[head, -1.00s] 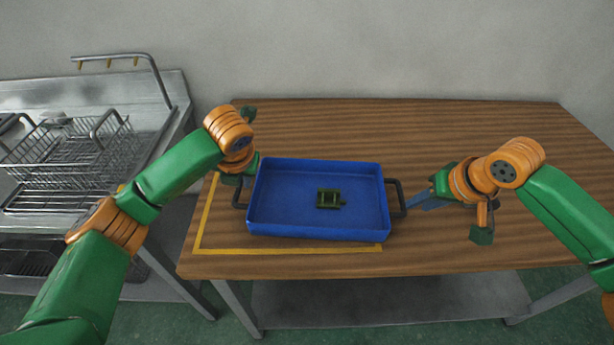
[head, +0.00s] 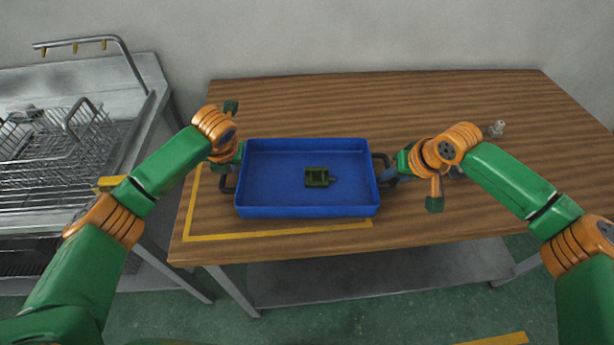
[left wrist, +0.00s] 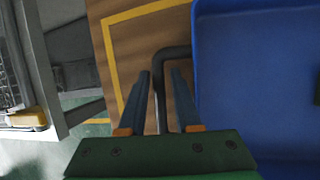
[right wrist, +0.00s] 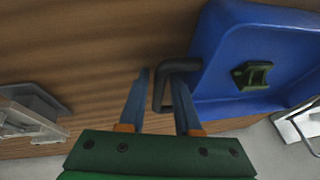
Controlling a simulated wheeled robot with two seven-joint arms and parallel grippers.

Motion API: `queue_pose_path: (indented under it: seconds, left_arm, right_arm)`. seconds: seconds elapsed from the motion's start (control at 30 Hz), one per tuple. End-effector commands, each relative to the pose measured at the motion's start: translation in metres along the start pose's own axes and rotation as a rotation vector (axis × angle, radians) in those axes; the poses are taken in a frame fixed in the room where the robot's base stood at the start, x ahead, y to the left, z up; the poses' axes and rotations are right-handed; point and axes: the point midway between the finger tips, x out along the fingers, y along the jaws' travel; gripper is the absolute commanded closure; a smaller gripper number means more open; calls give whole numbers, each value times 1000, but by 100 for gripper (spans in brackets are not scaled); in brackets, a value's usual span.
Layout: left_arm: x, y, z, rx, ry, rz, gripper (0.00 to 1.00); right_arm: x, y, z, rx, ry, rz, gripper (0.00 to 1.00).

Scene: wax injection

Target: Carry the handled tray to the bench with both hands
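A blue tray (head: 307,211) with a dark handle at each end sits on the wooden bench (head: 330,100). A small dark green part (head: 318,177) lies inside it. My left gripper (head: 230,173) is at the left handle (head: 227,184). In the left wrist view its fingers (left wrist: 161,75) stand apart, with the handle bar (left wrist: 161,105) between them. My right gripper (head: 388,172) is at the right handle (head: 381,160). In the right wrist view its fingers (right wrist: 159,78) stand apart on either side of the handle bar (right wrist: 160,95).
Yellow tape (head: 270,235) marks the bench along the tray's left and front. A metal sink unit with a wire rack (head: 55,150) stands at the left. A small pale object (head: 496,128) is at the right. The bench behind the tray is clear.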

Motion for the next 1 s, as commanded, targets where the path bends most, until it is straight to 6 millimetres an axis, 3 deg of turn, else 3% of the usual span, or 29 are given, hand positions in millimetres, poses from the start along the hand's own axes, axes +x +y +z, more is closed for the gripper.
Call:
queue_pose_path:
  seconds: [0.33,0.47,1.0]
  left_arm:
    - [4,0,0,0,0,1,68]
    - [4,0,0,0,0,1,100]
    - [4,1,0,-1,-1,2,100]
  right_arm:
    - [4,0,0,0,0,1,68]
    - [4,0,0,0,0,1,100]
    - [4,1,0,0,0,1,100]
